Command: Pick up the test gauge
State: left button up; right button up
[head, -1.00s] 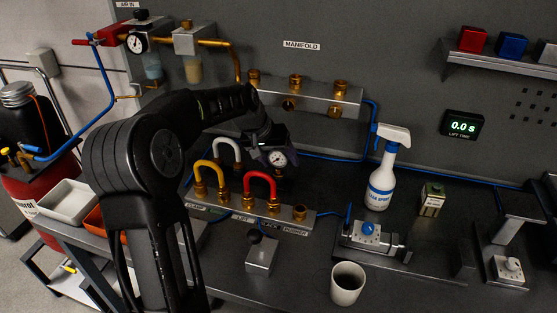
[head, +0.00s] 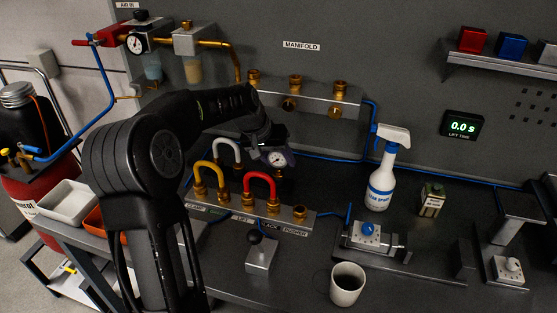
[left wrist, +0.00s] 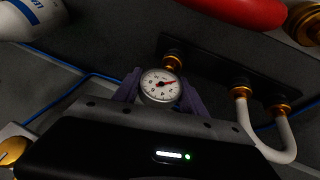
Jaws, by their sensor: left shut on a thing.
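My left gripper (head: 283,157) is shut on the gauge, with purple fingers on both sides of the dial in the left wrist view. Brass shows just below the gauge in the head view. I cannot tell whether the gauge touches it. My right gripper is not in view.
Yellow, white and red (head: 260,178) hose loops rise from brass fittings close to the gripper. A spray bottle (head: 381,180) and a mug (head: 347,284) stand to the right. The manifold (head: 310,98) is on the wall behind. Bare bench lies between gauge and bottle.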

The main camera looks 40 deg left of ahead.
pick_arm(q)
notch_tip(320, 180, up, 9)
jog(key=shift+r+b, duration=0.2)
jog(key=shift+b, duration=0.15)
jog(key=shift+r, duration=0.3)
